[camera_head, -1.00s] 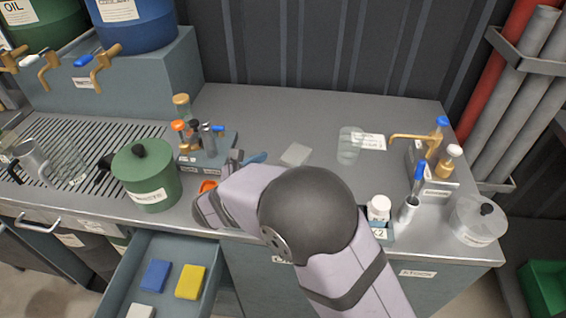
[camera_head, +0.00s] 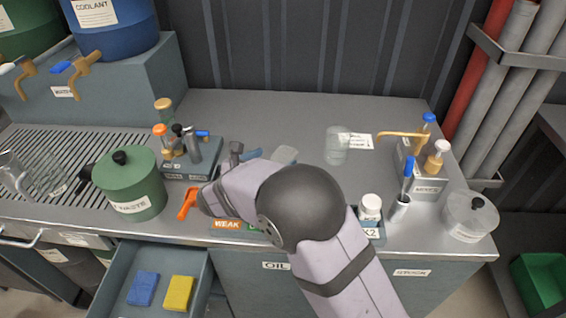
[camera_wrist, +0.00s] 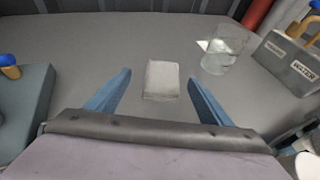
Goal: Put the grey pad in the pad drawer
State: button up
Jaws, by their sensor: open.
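The grey pad (camera_wrist: 163,80) lies flat on the steel counter. In the wrist view it sits between and just beyond the two blue fingers of my gripper (camera_wrist: 160,88), which are open and not touching it. In the head view the pad (camera_head: 285,154) shows beyond my wrist, partly hidden by my arm. The gripper's fingers are mostly hidden there. The pad drawer (camera_head: 201,292) is pulled open below the counter's front edge, at lower left. A blue pad (camera_head: 143,289) and a yellow pad (camera_head: 178,293) lie in it.
A clear beaker (camera_head: 336,146) stands right of the grey pad. A green waste pot (camera_head: 130,185), a bottle rack (camera_head: 188,172) and an orange item (camera_head: 187,203) are to the left. A dispenser (camera_head: 426,175) and a clear lidded jar (camera_head: 469,216) stand right. The counter's back middle is clear.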

aim_at(287, 152)
jog(key=shift+w+d, duration=0.1)
jog(key=shift+p+x, duration=0.3)
jog(key=shift+x, duration=0.6)
jog(key=shift+w+d, duration=0.35)
jog(key=shift+w, duration=0.05)
jog(key=p+x, duration=0.1)
jog(key=x, duration=0.2)
jog(key=shift+d, duration=0.2)
jog(key=shift+w+d+f, duration=0.1)
jog(key=shift+w+f, duration=0.15)
jog(key=shift+w, duration=0.25)
jog(key=shift+c, duration=0.5)
jog(key=c, duration=1.1)
jog(key=shift+r, duration=0.15)
